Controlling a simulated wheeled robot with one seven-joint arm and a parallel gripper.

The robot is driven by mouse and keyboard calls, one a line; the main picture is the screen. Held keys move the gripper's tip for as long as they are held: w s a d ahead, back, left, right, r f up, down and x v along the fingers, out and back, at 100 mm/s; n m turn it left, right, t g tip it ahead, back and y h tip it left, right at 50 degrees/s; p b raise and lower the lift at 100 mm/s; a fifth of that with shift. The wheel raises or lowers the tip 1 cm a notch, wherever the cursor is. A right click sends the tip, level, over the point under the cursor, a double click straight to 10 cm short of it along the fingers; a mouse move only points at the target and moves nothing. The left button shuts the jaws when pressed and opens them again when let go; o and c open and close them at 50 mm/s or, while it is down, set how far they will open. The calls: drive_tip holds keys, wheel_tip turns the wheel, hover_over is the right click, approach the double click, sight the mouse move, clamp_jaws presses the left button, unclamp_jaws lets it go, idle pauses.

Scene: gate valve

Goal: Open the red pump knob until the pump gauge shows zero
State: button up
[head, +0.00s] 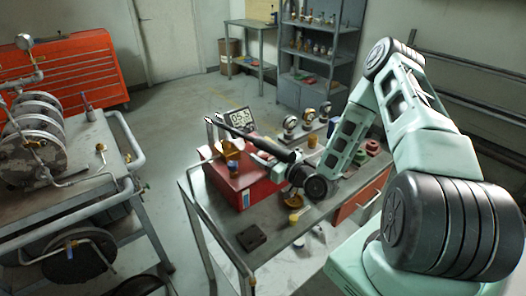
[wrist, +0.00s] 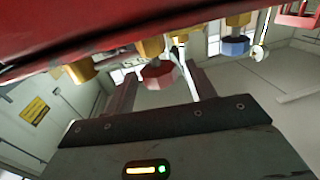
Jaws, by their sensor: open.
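The red knob (wrist: 160,74), faceted, sits on a brass fitting under the red pump body (wrist: 90,25) in the wrist view. My gripper (wrist: 161,80) is open, with one finger on each side of the red knob and visible gaps between. The red knob cannot be made out there.
A blue knob (wrist: 236,46) and brass fittings (wrist: 80,70) are close to my fingers. Several round gauges (head: 290,122) stand behind the pump on the bench (head: 272,240). A pipe-laden cart (head: 105,180) is at the left, with open floor between.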

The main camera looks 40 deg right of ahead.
drive_tip(key=shift+w+a, duration=0.1)
drive_tip(key=shift+w, duration=0.25)
drive_tip(key=c, duration=1)
drive_tip(key=shift+o, duration=0.2)
drive_tip(key=shift+f+y+b, duration=0.1)
drive_tip(key=shift+y+b, duration=0.2)
drive_tip(key=shift+f+n+g+y+b, duration=0.1)
drive_tip(key=shift+n+g+y+b, duration=0.3)
drive_tip(key=shift+n+y+b, duration=0.7)
drive_tip(key=n+g+y+b, duration=0.1)
drive_tip(key=n+y, duration=0.1)
drive_tip(key=y, duration=0.1)
drive_tip(key=shift+g+y+b, duration=0.35)
drive_tip(key=shift+g+y, duration=0.05)
drive_tip(key=n+g+y+b, duration=0.2)
drive_tip(key=n+g+y, duration=0.4)
drive_tip(key=shift+g+b, duration=0.4)
drive_tip(key=shift+r+n+g, duration=0.2)
drive_tip(key=shift+n+g, duration=0.1)
